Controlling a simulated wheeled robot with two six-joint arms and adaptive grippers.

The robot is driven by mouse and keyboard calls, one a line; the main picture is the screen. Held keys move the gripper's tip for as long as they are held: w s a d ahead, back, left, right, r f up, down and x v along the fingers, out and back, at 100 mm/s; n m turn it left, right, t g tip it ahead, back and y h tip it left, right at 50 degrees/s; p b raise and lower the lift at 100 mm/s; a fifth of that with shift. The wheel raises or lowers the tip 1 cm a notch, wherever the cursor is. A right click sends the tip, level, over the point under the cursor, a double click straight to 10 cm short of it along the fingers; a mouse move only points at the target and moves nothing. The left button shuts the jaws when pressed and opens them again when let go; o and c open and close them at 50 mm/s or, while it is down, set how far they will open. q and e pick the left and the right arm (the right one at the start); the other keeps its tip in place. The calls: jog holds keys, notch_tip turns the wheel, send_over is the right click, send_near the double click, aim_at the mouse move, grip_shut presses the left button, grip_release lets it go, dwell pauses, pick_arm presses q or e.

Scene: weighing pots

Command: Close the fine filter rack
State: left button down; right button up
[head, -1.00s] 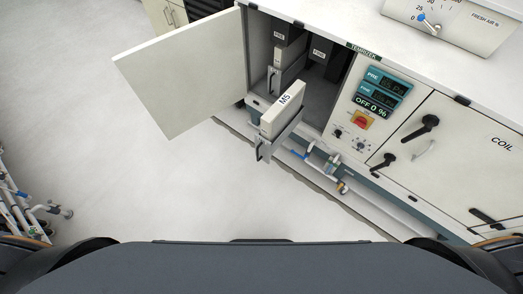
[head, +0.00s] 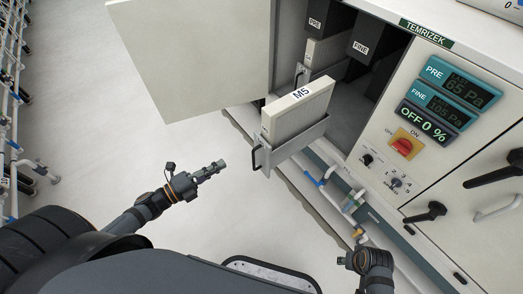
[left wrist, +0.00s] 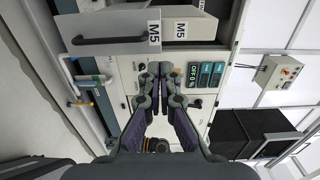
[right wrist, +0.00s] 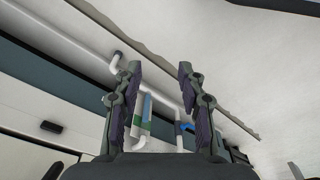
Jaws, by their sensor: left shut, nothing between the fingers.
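The fine filter rack (head: 300,142) is a grey tray pulled out of the open cabinet, in front of the FINE label. It carries a white filter (head: 297,108) marked M5. Its dark handle (head: 257,157) faces left; the handle also shows at the upper left of the left wrist view (left wrist: 110,40). My left gripper (head: 222,165) is shut and empty, left of and apart from the handle. In the left wrist view its fingers (left wrist: 160,70) meet below the M5 labels. My right gripper (right wrist: 160,72) is open and empty near the pipes. Its arm shows low right in the head view.
The cabinet door (head: 190,50) stands wide open on the left. The PRE rack (head: 318,55) sits farther back inside. The control panel (head: 430,110) is right of the opening. Pipes and valves (head: 340,190) run along the base. The floor left of the rack is clear.

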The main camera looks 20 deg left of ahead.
pick_arm(q)
jog(key=b, duration=0.3)
send_near(261, 140)
jog(key=x, duration=0.7)
jog(key=shift+a+f, duration=0.1)
pick_arm(e)
notch_tip(261, 140, up, 7)
jog(key=a, duration=0.2)
jog(key=shift+s+a+y, duration=0.15)
jog(key=shift+y, duration=0.15)
jog(key=shift+r, duration=0.1)
